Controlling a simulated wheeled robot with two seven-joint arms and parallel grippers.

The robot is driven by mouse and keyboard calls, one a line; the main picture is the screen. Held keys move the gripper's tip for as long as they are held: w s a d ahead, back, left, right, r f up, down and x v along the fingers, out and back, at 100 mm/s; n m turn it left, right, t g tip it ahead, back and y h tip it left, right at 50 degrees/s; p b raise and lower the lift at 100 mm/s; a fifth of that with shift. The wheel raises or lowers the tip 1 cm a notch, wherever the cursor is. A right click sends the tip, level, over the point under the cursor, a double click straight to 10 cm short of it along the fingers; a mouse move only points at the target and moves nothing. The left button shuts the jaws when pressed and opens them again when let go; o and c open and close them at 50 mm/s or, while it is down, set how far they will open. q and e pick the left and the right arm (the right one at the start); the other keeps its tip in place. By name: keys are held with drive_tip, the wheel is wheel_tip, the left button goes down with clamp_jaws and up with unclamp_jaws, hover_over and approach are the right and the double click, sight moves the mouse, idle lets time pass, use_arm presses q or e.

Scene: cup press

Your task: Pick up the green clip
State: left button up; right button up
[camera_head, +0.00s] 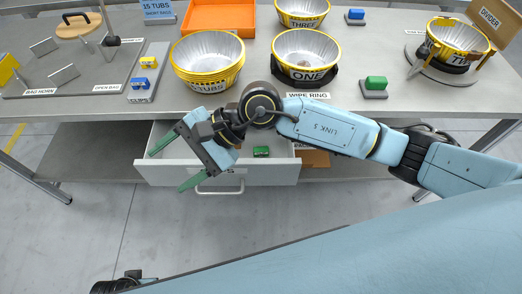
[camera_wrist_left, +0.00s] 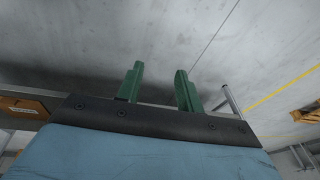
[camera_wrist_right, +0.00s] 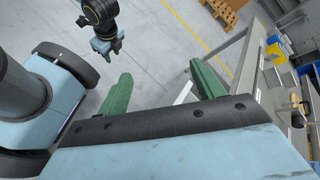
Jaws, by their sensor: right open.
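A small green piece (camera_head: 261,152), which may be the green clip, lies inside the open drawer (camera_head: 283,172) under the table. Another green block (camera_head: 376,83) sits on a grey pad on the tabletop. My right gripper (camera_head: 175,163) is open and empty at the left end of the drawer, left of the small green piece. Its green fingers are also wide apart in the right wrist view (camera_wrist_right: 160,75). My left gripper (camera_wrist_left: 160,75) is open and empty, facing bare floor. It also shows in the right wrist view (camera_wrist_right: 109,46). My right forearm crosses above the drawer and hides part of it.
The tabletop holds stacked tubs (camera_head: 208,62), tub ONE (camera_head: 305,57), tub THREE (camera_head: 302,10), a tub in a ring stand (camera_head: 456,40) and an orange tray (camera_head: 218,17). Yellow and blue pieces (camera_head: 141,84) sit at the left. The floor in front is clear.

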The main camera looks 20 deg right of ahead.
drive_tip(key=w+d+f+n+t+h, duration=0.1)
drive_tip(key=w+d+f+n+h, duration=0.35)
drive_tip(key=d+f+h, duration=0.35)
use_arm(q)
wheel_tip(320, 180, down, 4)
drive_tip(key=s+a, duration=0.2)
use_arm(e)
drive_tip(key=n+t+h, duration=0.1)
drive_tip(key=t+h, duration=0.1)
drive_tip(key=h, duration=0.2)
approach(261, 149)
drive_tip(key=f, duration=0.1)
drive_tip(key=f+b, duration=0.2)
drive_tip(key=shift+w+a+h, duration=0.25)
drive_tip(key=shift+a+h, duration=0.05)
drive_tip(key=shift+a, duration=0.1)
drive_tip(key=f, duration=0.2)
drive_tip(key=f+b, duration=0.1)
drive_tip(key=w+f+b, duration=0.1)
drive_tip(key=f, duration=0.1)
drive_tip(key=shift+d+f, duration=0.25)
drive_tip(key=shift+f, duration=0.25)
use_arm(q)
drive_tip(key=w+d+r, duration=0.3)
drive_tip(key=d+r, duration=0.1)
drive_tip(key=r, duration=0.4)
drive_tip(key=shift+w+d+r, duration=0.15)
drive_tip(key=shift+d, duration=0.15)
use_arm(e)
drive_tip(key=c, duration=1)
